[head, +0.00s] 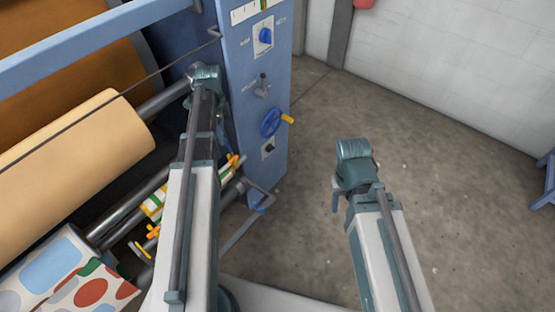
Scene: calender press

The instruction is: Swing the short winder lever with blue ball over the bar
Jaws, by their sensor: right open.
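A small blue part (258,208), which looks like the blue ball of the short winder lever, sits low beside the grey bar (240,228) at the foot of the blue machine cabinet. The lever's own rod is hard to make out. My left gripper (220,108) is in front of the cabinet's left edge, above and left of the blue part; its wrist hides its fingers. My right gripper (338,197) is open and empty over the bare floor, right of the cabinet and apart from the lever; its wrist covers most of it.
The blue cabinet (250,90) carries knobs and a blue handwheel (270,122) with a yellow handle. A large cream roll (70,165), steel rollers and orange-handled parts lie left. Patterned sheet (85,290) lies bottom left.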

